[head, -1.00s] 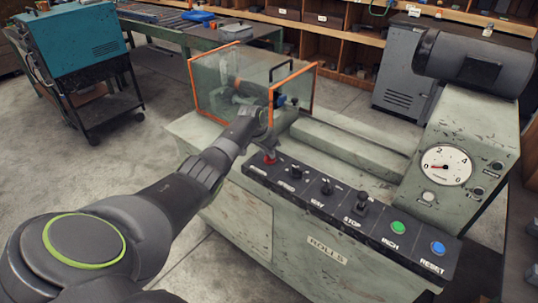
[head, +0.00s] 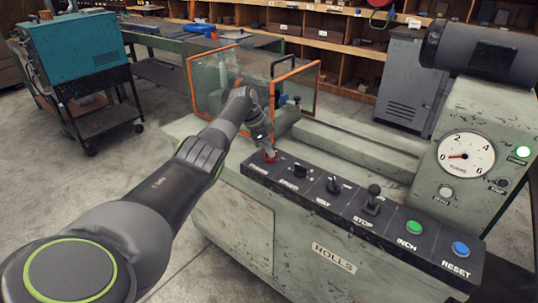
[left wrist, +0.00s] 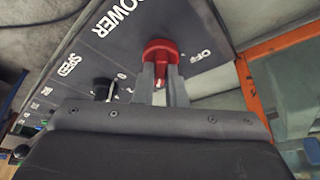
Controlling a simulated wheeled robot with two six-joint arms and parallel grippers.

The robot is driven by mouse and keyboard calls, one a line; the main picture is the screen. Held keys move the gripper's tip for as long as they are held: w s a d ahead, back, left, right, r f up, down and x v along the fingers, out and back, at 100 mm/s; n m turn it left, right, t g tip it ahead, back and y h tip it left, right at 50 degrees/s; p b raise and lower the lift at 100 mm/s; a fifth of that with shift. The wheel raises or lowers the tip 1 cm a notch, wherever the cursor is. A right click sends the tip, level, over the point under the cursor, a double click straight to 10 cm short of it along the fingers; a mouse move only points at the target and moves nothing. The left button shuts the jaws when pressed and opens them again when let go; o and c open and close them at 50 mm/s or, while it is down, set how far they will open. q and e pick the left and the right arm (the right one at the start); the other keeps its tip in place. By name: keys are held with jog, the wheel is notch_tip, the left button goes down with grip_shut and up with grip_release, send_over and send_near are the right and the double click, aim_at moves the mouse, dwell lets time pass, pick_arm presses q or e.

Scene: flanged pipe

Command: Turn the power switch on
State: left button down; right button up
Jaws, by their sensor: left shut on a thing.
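The red power switch (head: 271,157) is a small knob at the far left end of the machine's black control panel (head: 395,243). In the left wrist view the red knob (left wrist: 160,49) sits beside the word POWER, with the OFF mark to its right. My left gripper (head: 268,148) reaches down onto the knob from above. In the left wrist view its two fingers (left wrist: 162,74) are shut on the knob, one on each side, and partly hide it. My right gripper is not in view.
A speed knob (head: 300,170), another dark knob, a stop lever (head: 372,200), a green INCH button (head: 413,227) and a blue RESET button (head: 460,249) line the panel. A clear guard with orange edges (head: 318,92) stands behind my gripper. A dial (head: 466,156) reads near zero.

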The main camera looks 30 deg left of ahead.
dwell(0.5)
pick_arm(q)
jog(key=c, duration=1.5)
grip_release()
jog(key=v, duration=1.7)
jog(key=shift+a+r, duration=0.1)
jog(key=shift+r, duration=0.1)
